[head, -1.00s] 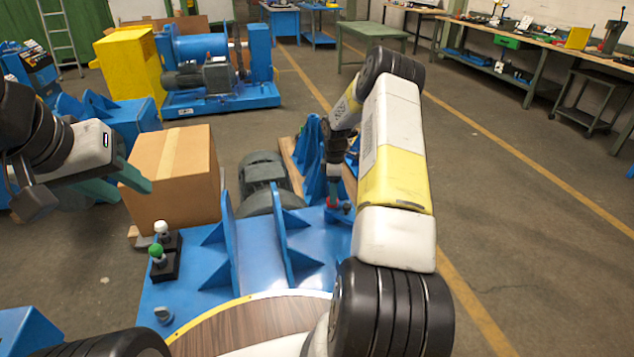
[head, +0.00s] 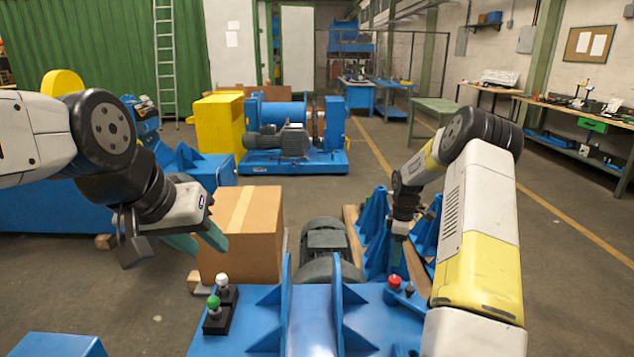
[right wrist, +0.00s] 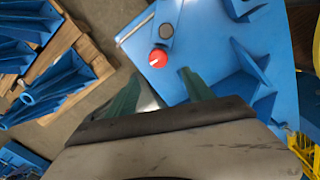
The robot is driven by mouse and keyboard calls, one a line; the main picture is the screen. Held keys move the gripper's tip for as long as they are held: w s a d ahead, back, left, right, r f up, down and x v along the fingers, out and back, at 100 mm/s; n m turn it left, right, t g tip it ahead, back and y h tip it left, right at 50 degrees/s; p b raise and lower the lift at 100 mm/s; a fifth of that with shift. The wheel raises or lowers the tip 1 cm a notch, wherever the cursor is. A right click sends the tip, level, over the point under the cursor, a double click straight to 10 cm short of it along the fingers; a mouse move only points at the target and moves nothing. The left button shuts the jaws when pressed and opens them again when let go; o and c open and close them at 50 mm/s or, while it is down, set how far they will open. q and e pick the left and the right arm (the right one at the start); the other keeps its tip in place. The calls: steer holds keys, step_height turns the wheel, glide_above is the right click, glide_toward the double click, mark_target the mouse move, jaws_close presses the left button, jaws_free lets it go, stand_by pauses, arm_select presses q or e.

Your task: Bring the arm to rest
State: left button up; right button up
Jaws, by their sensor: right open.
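My right arm reaches in along the right of the head view, and its gripper (head: 398,255) points down beside the blue frame's right end. In the right wrist view its two green fingers (right wrist: 160,92) are apart with nothing between them. My left gripper (head: 197,241) hangs at the left, in front of the cardboard box (head: 262,240). Its green fingers are apart and hold nothing visible.
The blue frame (head: 310,310) with upright ribs fills the front. A grey motor (head: 325,245) stands behind it. Blue brackets (head: 376,232) stand on a pallet near my right gripper. Floor at far right is clear.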

steer(key=s+a+r+m+t, duration=0.1)
steer(key=s+a+r+m, duration=0.2)
steer(key=r, duration=0.5)
steer(key=s+a+r+t, duration=0.1)
steer(key=s+a+r, duration=0.2)
steer(key=s+r, duration=0.35)
steer(key=s+a+r+m+t, duration=0.1)
steer(key=s+a+r+m, duration=0.15)
steer(key=r, duration=0.65)
steer(key=s+a+r+m+t, duration=0.1)
steer(key=s+a+r+m, duration=0.1)
steer(key=s, duration=0.5)
steer(key=s+a+r+m+t+y, duration=0.1)
steer(key=s+a, duration=0.3)
steer(key=s, duration=0.4)
steer(key=s+a+r+m+t+y, duration=0.1)
steer(key=s+a+r+m, duration=0.2)
steer(key=s, duration=0.4)
steer(key=shift+s+r+m, duration=0.25)
steer(key=shift+r+m, duration=0.2)
steer(key=shift+r, duration=0.05)
